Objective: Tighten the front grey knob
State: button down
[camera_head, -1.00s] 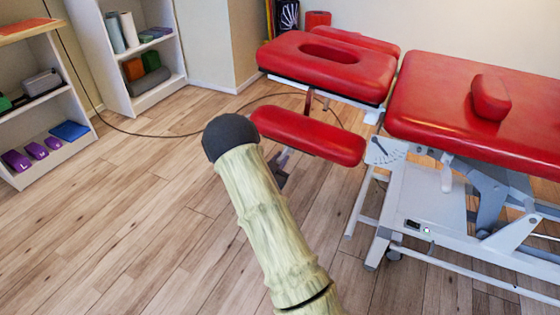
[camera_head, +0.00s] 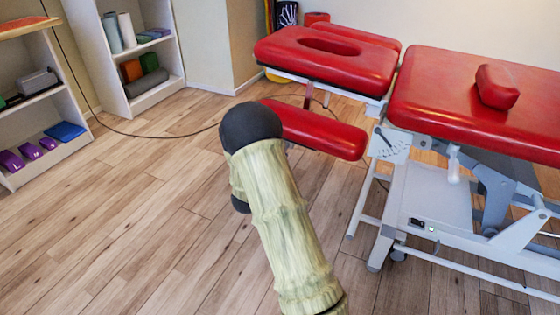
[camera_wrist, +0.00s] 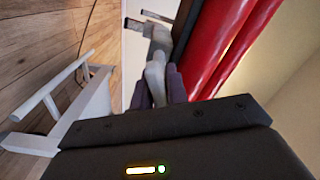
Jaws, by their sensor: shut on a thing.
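In the wrist view, my gripper (camera_wrist: 159,90) has its two dark fingers on either side of a light grey knob (camera_wrist: 154,76), shut on it. The knob joins a grey bracket (camera_wrist: 160,42) beyond the fingertips. In the head view, my pale, ribbed arm with its dark rounded joint covers the space below the red armrest (camera_head: 315,130). My gripper and the held knob are hidden there. Whether the knob is tight cannot be seen.
The white table frame (camera_head: 440,200) and its legs stand at the right. A light grey handle (camera_head: 453,170) hangs under the tabletop. Shelves (camera_head: 155,95) stand at the back left. A cable (camera_head: 165,136) crosses the floor.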

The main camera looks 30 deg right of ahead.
jog(key=m+b, duration=0.3)
jog(key=shift+f, duration=0.4)
jog(key=shift+r+m+b, duration=0.1)
jog(key=shift+m+b, duration=1)
jog(key=shift+m, duration=0.3)
jog(key=c, duration=1.4)
grip_release()
jog(key=shift+r, duration=0.1)
jog(key=shift+s+a, duration=0.1)
jog(key=p+v, duration=0.6)
jog(key=v, duration=1.1)
jog(key=shift+s+a, duration=0.1)
